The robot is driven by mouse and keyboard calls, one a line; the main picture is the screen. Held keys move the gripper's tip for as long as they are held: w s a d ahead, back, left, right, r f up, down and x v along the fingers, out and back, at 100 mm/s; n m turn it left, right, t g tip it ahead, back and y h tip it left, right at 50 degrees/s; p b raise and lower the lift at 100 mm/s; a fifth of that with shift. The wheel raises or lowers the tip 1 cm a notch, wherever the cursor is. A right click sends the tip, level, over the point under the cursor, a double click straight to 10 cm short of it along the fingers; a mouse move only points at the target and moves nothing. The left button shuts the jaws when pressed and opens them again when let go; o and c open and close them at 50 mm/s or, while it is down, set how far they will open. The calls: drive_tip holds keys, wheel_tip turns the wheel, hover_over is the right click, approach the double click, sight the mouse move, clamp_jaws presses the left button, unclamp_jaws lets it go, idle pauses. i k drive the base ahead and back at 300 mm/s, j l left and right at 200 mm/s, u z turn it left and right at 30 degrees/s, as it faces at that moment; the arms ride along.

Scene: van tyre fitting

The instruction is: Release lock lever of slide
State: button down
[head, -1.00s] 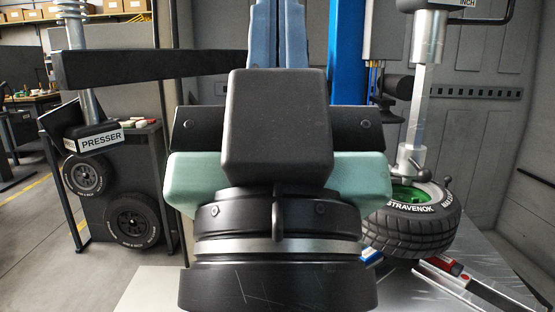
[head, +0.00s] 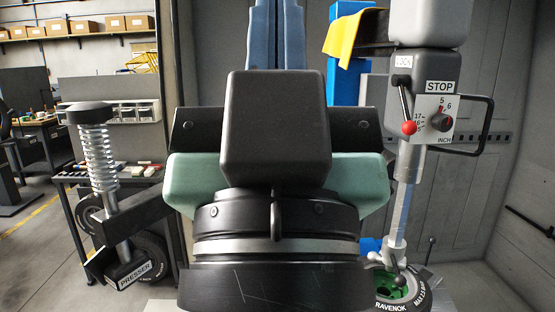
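The lock lever (head: 405,105) is a black rod with a red ball at its lower end. It hangs, slightly tilted, on the left side of the grey head of the tyre machine (head: 425,70), under a small label that seems to read LOCK. The slide (head: 407,200) is a pale vertical faceted column below that head. Its tool end (head: 396,262) stands over the green wheel rim (head: 398,290) of a tyre at the bottom edge. My gripper is not in view; only a bulky black and green part, apparently my own arm, fills the middle.
Right of the lever are a STOP label (head: 440,87), an inch dial (head: 438,121) and a black loop handle (head: 478,125). A yellow cloth (head: 345,38) hangs left of the head. A presser (head: 100,165) with a spring stands at left, near a tool cart (head: 75,190).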

sight(408, 127)
drive_tip(key=i+l, duration=0.2)
drive_tip(key=i, duration=0.25)
drive_tip(key=i+l, duration=0.25)
drive_tip(key=i, duration=0.2)
